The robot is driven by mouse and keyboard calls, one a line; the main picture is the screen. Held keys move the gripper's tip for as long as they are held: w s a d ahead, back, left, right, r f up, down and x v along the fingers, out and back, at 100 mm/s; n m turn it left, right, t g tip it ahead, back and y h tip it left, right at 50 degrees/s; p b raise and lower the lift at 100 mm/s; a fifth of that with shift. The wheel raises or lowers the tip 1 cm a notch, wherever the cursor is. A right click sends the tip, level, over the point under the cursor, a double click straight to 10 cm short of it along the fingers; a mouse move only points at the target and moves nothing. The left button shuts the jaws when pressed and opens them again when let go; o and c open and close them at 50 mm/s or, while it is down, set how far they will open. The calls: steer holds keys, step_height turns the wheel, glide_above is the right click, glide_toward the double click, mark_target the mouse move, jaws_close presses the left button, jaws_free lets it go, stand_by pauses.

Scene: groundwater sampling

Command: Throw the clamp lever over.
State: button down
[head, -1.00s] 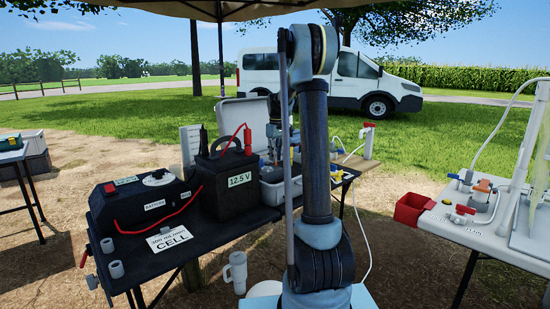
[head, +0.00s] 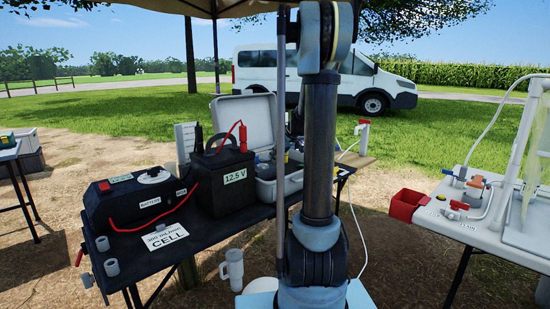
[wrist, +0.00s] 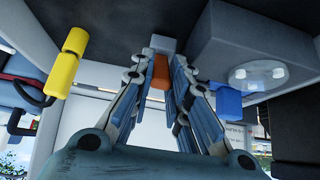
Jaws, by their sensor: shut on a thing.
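In the wrist view my gripper (wrist: 160,85) has its two blue-grey fingers closed in on an orange piece (wrist: 159,72), with a small grey block at its far end. The orange piece looks like the clamp lever's grip, but its pivot is not clear. In the head view my own arm hides the gripper and whatever it holds.
In the wrist view a yellow handle (wrist: 68,58) is left of my fingers; a grey box with a clear round dome (wrist: 258,75) is right. In the head view the black table carries a battery (head: 225,178) and an open grey case (head: 243,118). A red bin (head: 406,205) is right.

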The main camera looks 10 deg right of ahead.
steer(key=shift+s+d+f, duration=0.15)
stand_by(0.3)
steer(key=c, duration=1.5)
jaws_free()
steer(key=shift+v, duration=3.9)
steer(key=shift+d, duration=0.1)
steer(key=shift+c, duration=0.7)
